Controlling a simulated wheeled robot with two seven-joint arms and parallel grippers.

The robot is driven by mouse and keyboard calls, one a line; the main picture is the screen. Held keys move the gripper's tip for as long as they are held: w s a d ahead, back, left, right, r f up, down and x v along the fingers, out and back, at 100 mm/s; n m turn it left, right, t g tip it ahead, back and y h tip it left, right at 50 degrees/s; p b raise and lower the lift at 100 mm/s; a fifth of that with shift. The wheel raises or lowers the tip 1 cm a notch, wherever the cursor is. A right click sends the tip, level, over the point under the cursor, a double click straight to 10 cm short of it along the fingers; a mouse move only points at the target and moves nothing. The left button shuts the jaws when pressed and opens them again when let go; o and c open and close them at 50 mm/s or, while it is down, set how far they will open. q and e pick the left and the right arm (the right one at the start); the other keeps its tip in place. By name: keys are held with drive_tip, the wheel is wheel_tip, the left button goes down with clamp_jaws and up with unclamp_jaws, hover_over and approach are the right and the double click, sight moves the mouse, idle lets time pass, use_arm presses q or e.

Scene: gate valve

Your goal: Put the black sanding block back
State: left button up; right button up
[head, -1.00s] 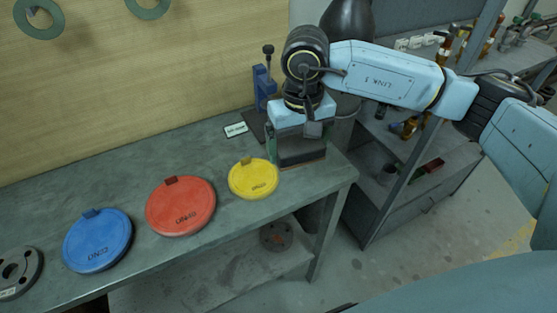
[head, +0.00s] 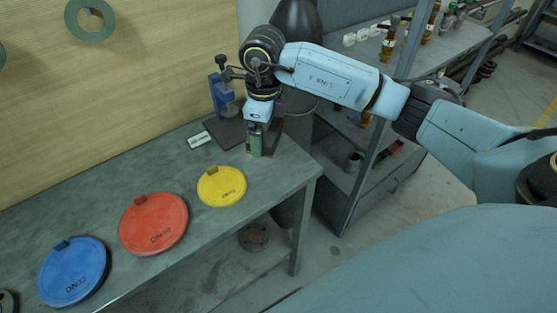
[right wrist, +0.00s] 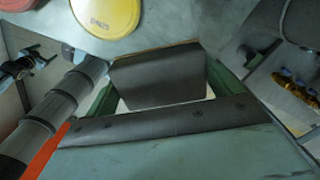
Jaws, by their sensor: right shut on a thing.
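The black sanding block (right wrist: 158,80) sits between the two green fingers of my right gripper in the right wrist view, with a thin tan edge along its far side. In the head view my right gripper (head: 263,141) points down over the far right end of the grey workbench (head: 182,168), shut on the block. There the fingers mostly hide the block; I cannot tell whether it touches the bench top. My left gripper is not in view.
Yellow (head: 222,186), red (head: 153,223) and blue (head: 73,271) discs lie along the bench. A small white label (head: 199,140) and a blue clamp-like tool (head: 222,96) on a dark plate are left of the gripper. A shelf rack (head: 365,165) stands to the right.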

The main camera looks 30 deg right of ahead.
sight(278, 120)
drive_tip(key=m, duration=0.2)
drive_tip(key=d+m, duration=0.1)
drive_tip(key=m, duration=0.2)
drive_tip(key=shift+w+d+f, duration=0.1)
drive_tip(key=shift+w+f, duration=0.05)
drive_tip(key=shift+w, duration=0.05)
drive_tip(key=m, duration=0.3)
drive_tip(key=shift+d+f+p, duration=0.15)
drive_tip(key=shift+d+p, duration=0.2)
drive_tip(key=shift+p, duration=0.05)
drive_tip(key=m, duration=0.2)
drive_tip(key=d+m, duration=0.1)
drive_tip(key=m, duration=0.1)
drive_tip(key=shift+w+d+f, duration=0.1)
drive_tip(key=shift+w+f, duration=0.05)
drive_tip(key=shift+f, duration=0.05)
drive_tip(key=m, duration=0.2)
drive_tip(key=d+m, duration=0.1)
drive_tip(key=m, duration=0.1)
drive_tip(key=shift+f+p, duration=0.2)
drive_tip(key=shift+p, duration=0.2)
drive_tip(key=shift+f+m, duration=0.3)
wheel_tip(278, 120, down, 5)
drive_tip(key=shift+d+f, duration=0.1)
drive_tip(key=shift+f, duration=2.2)
